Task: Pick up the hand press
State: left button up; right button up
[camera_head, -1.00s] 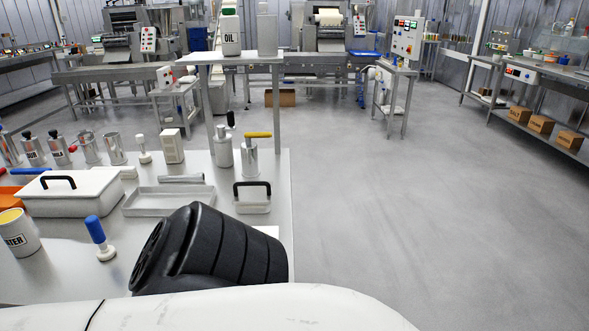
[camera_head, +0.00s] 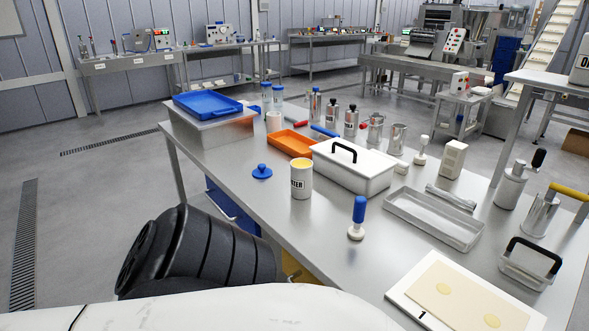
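On the steel table (camera_head: 300,228), a metal tool with a black arched handle (camera_head: 530,264) stands near the right edge; it may be the hand press. A blue-handled stamp with a white round foot (camera_head: 357,218) stands upright nearer the middle. I cannot tell for certain which of them is called the hand press. Neither gripper shows in the view. Part of my own arm, black and ribbed, fills the lower left.
A white board (camera_head: 399,293) with a pasta sheet (camera_head: 470,301) lies at the front right. A shallow metal tray (camera_head: 433,222), a white lidded box (camera_head: 352,168), a labelled tin (camera_head: 301,182) and an orange tray (camera_head: 291,143) stand on the table. Floor is free at left.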

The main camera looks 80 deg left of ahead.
aim_at(355, 233)
jog(key=u, duration=2.3)
